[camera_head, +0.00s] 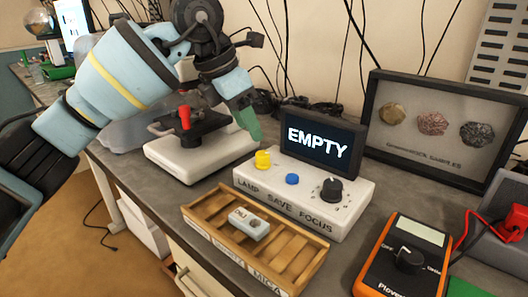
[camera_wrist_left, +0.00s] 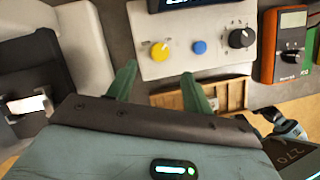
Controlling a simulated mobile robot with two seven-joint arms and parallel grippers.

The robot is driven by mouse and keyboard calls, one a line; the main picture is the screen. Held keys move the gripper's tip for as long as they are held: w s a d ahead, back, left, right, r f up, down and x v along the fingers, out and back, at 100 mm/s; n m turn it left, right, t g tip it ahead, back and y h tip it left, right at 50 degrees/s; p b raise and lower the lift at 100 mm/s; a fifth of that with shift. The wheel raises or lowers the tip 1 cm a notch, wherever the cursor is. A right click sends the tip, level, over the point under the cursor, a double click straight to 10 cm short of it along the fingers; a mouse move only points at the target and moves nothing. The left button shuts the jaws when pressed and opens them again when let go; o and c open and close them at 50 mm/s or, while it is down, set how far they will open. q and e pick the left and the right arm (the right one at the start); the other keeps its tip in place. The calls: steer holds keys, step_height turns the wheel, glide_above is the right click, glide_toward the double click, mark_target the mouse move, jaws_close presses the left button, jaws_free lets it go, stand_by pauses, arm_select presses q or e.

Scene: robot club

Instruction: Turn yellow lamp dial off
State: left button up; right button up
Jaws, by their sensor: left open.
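The yellow lamp dial (camera_head: 262,159) stands at the left end of a white control box (camera_head: 345,205), above the word LAMP. It also shows in the left wrist view (camera_wrist_left: 160,50), with a pale mark on its face. My left gripper (camera_head: 247,120) is open and empty, above and behind the dial in the head view. In the left wrist view its two green fingers (camera_wrist_left: 158,88) are spread apart, with the dial beyond them and between their lines. They look clear of the dial. My right gripper does not show clearly in either view.
The box also bears a blue button (camera_head: 292,179), a black focus knob (camera_head: 331,189) and a screen (camera_head: 318,143) reading EMPTY. A wooden tray (camera_head: 300,240) lies in front, a microscope (camera_head: 185,150) at left, an orange meter (camera_head: 400,255) at right.

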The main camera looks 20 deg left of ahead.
mark_target(262, 154)
arm_select(q)
steer(key=x, duration=0.7)
steer(key=shift+w+d+f+b, duration=0.1)
steer(key=shift+d+f+b, duration=0.05)
steer(key=shift+f+b, duration=0.25)
steer(key=shift+r, duration=0.1)
steer(key=c, duration=1)
steer(key=shift+o, duration=0.2)
